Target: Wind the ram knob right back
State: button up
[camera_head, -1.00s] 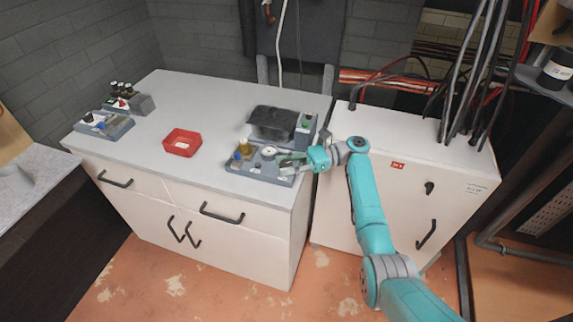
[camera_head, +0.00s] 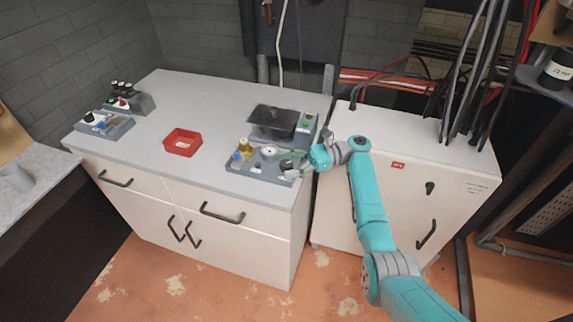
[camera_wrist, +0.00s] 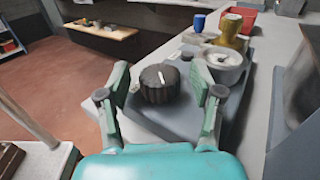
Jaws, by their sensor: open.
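The ram knob (camera_wrist: 160,84) is a dark, ribbed round knob with a white mark on top, in the middle of the wrist view. It sits on the grey base (camera_wrist: 172,112) of the bench device. My gripper (camera_wrist: 158,88) is open, with one green finger on each side of the knob. Small gaps seem to show between fingers and knob; I cannot tell whether either touches. In the head view my gripper (camera_head: 291,166) is at the right front end of the device base (camera_head: 252,171), and the knob is mostly hidden there.
Beside the knob stand a white round gauge (camera_head: 269,152), a yellow-brass fitting (camera_head: 245,146) and a blue cap (camera_head: 238,156). A black-topped part (camera_head: 273,117) rises behind. A red tray (camera_head: 182,142) lies to the left on the worktop (camera_head: 205,95), with clear surface around it.

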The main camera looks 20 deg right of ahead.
jog(key=d, duration=0.7)
jog(key=shift+s, duration=0.1)
